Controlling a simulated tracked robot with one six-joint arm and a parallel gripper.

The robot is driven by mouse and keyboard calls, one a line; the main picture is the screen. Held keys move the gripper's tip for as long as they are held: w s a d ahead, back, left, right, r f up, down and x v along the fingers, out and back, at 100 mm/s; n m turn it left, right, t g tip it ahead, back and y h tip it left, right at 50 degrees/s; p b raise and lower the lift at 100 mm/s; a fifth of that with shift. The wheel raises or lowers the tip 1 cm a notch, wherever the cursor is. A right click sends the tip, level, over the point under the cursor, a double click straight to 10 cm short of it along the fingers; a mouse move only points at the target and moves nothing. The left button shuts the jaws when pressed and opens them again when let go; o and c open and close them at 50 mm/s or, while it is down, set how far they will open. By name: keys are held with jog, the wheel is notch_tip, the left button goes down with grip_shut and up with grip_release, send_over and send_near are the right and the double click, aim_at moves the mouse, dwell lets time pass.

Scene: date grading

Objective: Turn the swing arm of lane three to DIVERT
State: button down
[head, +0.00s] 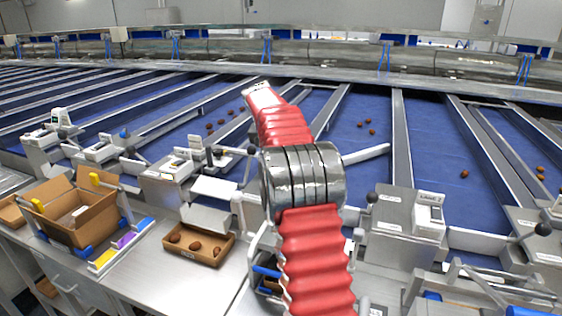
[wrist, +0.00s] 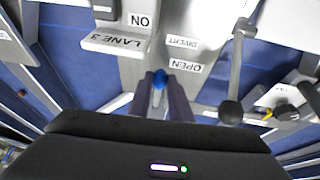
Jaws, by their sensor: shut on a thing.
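In the wrist view my gripper (wrist: 160,92) is shut on a blue ball knob (wrist: 160,77) on a short stem. The LANE 3 plate (wrist: 118,43) shows upside down just above and left of it. DIVERT (wrist: 183,42) and OPEN (wrist: 186,66) labels sit just above and right of the knob; the knob is nearer OPEN. To the right, a metal bar (wrist: 236,65) ends in a black ball (wrist: 230,112), apart from my gripper. I cannot tell from this view how the lane three swing arm itself lies. In the head view my own arm hides the gripper and the knob.
Blue belts (head: 365,125) carrying scattered dates lie between metal rails (head: 402,140) in the head view. A small carton with dates (head: 195,245) and an open cardboard box (head: 75,210) stand left on the bench. A neighbouring lane unit (head: 428,215) stands right of my arm.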

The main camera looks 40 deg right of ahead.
jog(key=c, duration=1.8)
grip_release()
jog(key=shift+w+a, duration=0.2)
jog(key=shift+w, duration=0.1)
jog(key=shift+o, duration=0.9)
jog(key=shift+s+d, duration=0.1)
jog(key=shift+r, duration=0.1)
jog(key=v, duration=1.3)
jog(key=shift+s+r, duration=0.2)
jog(key=shift+a, duration=0.2)
